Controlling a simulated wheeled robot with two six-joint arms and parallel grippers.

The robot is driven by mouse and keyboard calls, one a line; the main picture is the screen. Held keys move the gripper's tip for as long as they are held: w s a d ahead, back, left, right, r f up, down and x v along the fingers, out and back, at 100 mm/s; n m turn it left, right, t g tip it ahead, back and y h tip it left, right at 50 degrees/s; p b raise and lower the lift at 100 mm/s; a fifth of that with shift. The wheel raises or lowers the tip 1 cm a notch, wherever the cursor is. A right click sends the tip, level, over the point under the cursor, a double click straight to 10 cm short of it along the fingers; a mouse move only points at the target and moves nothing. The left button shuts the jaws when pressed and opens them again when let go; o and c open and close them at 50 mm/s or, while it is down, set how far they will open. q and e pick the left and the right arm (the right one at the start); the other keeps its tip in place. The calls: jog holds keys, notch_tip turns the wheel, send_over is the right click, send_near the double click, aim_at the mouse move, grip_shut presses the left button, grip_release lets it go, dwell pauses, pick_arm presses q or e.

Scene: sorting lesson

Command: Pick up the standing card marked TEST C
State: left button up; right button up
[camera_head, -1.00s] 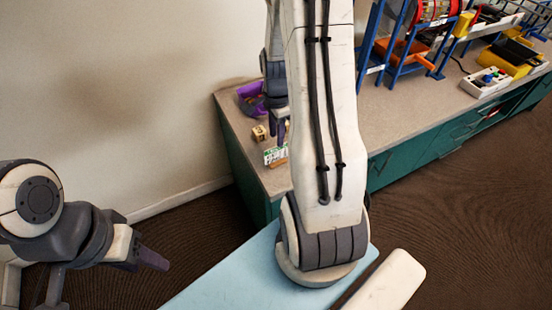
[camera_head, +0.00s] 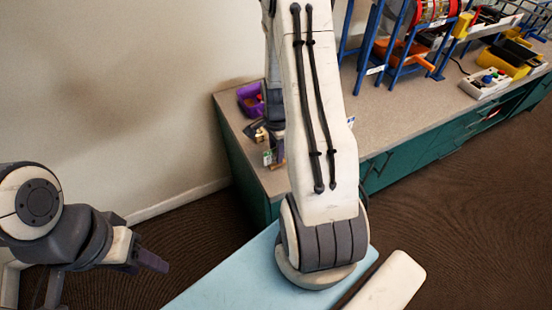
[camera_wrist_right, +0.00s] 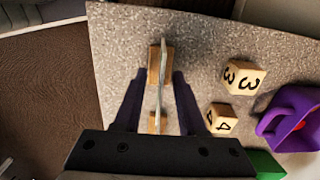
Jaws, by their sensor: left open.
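A thin standing card (camera_wrist_right: 161,72), seen edge-on, rises from a wooden base (camera_wrist_right: 153,65) in the right wrist view. My right gripper (camera_wrist_right: 157,80) is open, with one dark finger on each side of the card and a visible gap to each. In the head view the card (camera_head: 268,157) shows only as a small strip beside my right gripper (camera_head: 276,148), which hides most of it. Its marking cannot be read. My left gripper (camera_head: 152,262) is open and empty at the lower left, far from the counter.
Two wooden number cubes (camera_wrist_right: 243,77) (camera_wrist_right: 222,118) lie right of the card in the wrist view. A purple bin (camera_wrist_right: 292,122) is beyond them, with a green object (camera_wrist_right: 266,165) nearby. Blue racks (camera_head: 400,50) stand farther along the counter (camera_head: 395,120).

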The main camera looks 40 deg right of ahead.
jog(key=shift+f, duration=0.25)
jog(key=shift+c, duration=0.3)
grip_shut()
jog(key=shift+r, duration=0.1)
